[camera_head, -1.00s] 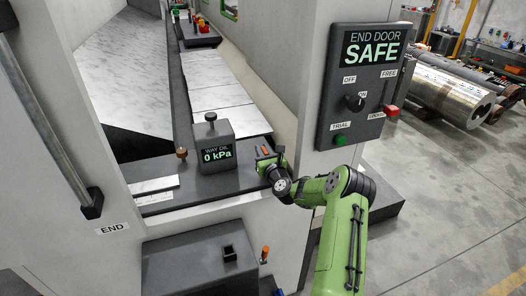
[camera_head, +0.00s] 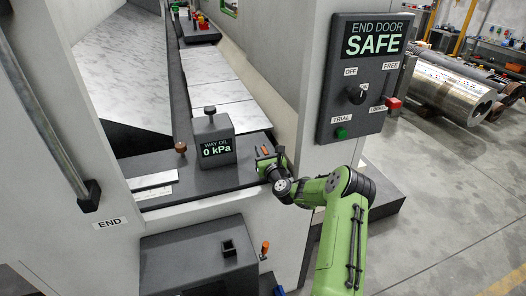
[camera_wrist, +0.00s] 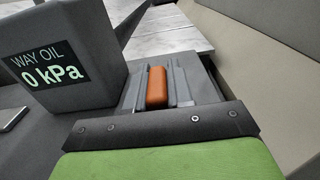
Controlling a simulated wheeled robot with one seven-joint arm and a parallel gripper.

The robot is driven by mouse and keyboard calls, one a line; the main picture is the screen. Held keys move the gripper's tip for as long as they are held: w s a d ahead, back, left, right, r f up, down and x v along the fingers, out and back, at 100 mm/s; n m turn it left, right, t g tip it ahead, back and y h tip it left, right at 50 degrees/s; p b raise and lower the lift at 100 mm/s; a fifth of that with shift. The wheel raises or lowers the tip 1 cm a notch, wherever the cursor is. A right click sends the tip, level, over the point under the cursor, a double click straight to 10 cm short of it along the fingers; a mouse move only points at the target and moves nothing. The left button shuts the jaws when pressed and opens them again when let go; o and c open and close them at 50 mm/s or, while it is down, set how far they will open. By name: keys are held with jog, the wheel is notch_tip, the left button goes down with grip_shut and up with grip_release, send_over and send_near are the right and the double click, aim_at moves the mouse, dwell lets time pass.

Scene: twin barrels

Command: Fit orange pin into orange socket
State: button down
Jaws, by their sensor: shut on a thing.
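My gripper (camera_wrist: 158,90) is shut on an orange block-shaped piece, the orange pin (camera_wrist: 157,87), which shows between its dark grey fingers in the wrist view. In the head view my gripper (camera_head: 267,160) is low at the right end of the dark ledge, with the orange pin (camera_head: 265,149) a small spot at its tip. The pin's lower end is hidden. I cannot make out an orange socket clearly in either view.
The WAY OIL gauge box (camera_head: 213,145) stands close left of my gripper, reading 0 kPa. A brown-orange knob (camera_head: 181,148) is left of it. Below is a dark box with a square black fitting (camera_head: 229,247) and an orange-topped piece (camera_head: 265,248). The END DOOR panel (camera_head: 365,75) is at right.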

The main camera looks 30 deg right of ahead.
jog(key=shift+f+b, duration=0.3)
jog(key=shift+f, duration=0.15)
jog(key=c, duration=0.9)
grip_release()
jog(key=b+v, duration=0.4)
jog(key=v, duration=1.1)
jog(key=shift+s+a+b, duration=0.1)
jog(key=shift+s+b, duration=0.2)
jog(key=shift+s, duration=0.1)
